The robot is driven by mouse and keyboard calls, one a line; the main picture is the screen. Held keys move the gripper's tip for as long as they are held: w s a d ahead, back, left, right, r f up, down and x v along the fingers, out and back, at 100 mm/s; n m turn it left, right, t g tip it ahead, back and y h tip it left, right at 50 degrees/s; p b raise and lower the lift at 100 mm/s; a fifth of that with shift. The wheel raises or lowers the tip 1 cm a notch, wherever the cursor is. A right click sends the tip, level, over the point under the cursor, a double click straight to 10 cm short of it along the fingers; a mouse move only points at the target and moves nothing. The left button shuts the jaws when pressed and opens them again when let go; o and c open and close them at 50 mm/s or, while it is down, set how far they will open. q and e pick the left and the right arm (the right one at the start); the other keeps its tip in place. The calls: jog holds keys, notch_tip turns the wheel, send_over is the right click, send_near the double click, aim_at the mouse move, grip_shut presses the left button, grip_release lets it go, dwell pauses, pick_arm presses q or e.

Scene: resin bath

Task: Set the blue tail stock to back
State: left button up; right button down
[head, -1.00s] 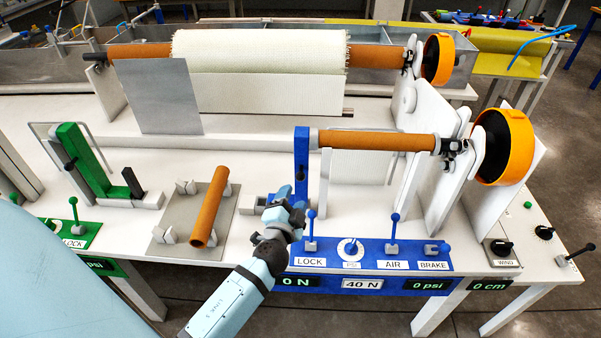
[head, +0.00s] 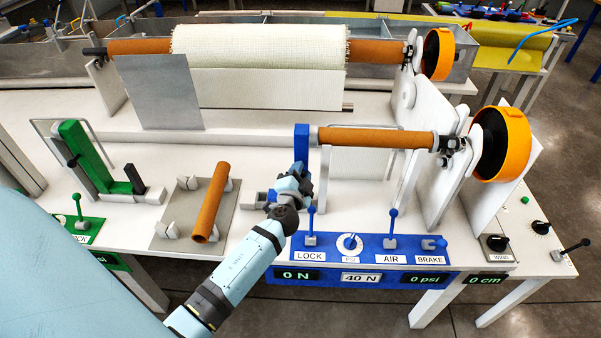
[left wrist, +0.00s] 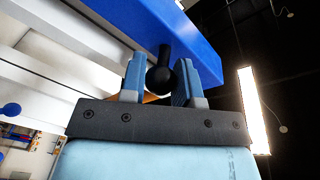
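The blue tail stock (head: 301,146) stands upright at the left end of the near brown tube (head: 375,138). Its lower part is hidden behind my left gripper (head: 293,178). In the left wrist view, a black ball knob (left wrist: 160,79) sits in front of the blue tail stock (left wrist: 110,18). The left gripper's fingers (left wrist: 160,82) are apart, one on each side of the knob. I cannot tell whether they touch it. My right gripper is in neither view.
A blue panel (head: 330,259) with levers and a dial lies in front of the stock. A green tail stock (head: 90,160) leans back farther left. An orange wheel (head: 515,145) stands at the right.

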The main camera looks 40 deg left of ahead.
pick_arm(q)
grip_shut()
jog(key=s+a+b, duration=0.1)
jog(key=s+a, duration=0.3)
jog(key=a, duration=0.3)
jog(key=shift+s, duration=0.2)
jog(key=shift+a, duration=0.1)
jog(key=shift+o, duration=2.4)
grip_release()
jog(key=shift+o, duration=0.9)
jog(key=shift+s+a, duration=0.1)
jog(key=shift+s, duration=0.05)
